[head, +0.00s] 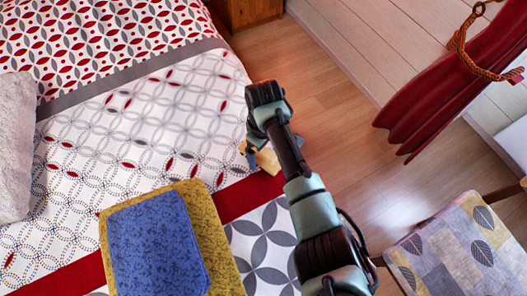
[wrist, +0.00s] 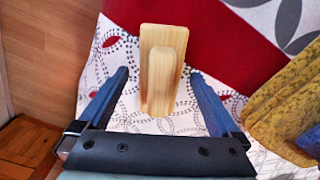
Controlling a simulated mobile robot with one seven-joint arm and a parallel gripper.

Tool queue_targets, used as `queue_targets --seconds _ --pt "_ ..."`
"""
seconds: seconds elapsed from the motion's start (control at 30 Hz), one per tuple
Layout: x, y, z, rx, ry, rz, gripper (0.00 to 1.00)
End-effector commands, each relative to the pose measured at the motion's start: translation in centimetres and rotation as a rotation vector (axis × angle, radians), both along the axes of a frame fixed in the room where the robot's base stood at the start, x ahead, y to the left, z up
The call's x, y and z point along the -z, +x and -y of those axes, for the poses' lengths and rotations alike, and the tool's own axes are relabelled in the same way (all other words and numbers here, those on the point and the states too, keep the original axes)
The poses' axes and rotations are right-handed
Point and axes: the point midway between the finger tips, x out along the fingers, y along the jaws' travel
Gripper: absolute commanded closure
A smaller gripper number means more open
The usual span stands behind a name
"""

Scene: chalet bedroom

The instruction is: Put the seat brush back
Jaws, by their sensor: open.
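A pale wooden brush (wrist: 148,45), a flat back with a raised grip, lies on the patterned bed cover; no bristles show. In the wrist view it sits ahead of and between the two fingers of my gripper (wrist: 160,75). The fingers are open, with a gap on each side of the brush. In the head view my gripper (head: 254,156) points down at the bed's right edge, and part of the brush (head: 268,161) shows beside it, the rest hidden by the arm. I cannot tell how high the fingers are above the cover.
A yellow cushion (head: 221,250) with a blue piece (head: 157,248) on it lies on the bed (head: 140,115). A chair with a leaf-patterned seat (head: 470,250) stands at the lower right, below a tied red curtain (head: 440,92). The wooden floor (head: 335,125) between is clear.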

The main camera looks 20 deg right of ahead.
Motion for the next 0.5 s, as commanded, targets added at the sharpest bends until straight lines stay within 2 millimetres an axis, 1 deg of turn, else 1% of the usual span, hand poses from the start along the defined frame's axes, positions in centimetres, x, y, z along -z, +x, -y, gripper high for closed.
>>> queue_targets --seconds 0.03,0.2,0.33,0.5 --pt "-1.6 0.1 0.0 0.000 0.001 0.004 0.01" --pt "-5.3 0.1 0.0 0.000 0.001 0.004 0.01" --pt "-7.5 0.1 0.0 -0.001 0.000 0.004 0.01" --pt "-9.1 0.0 0.0 0.000 0.001 0.001 0.01"
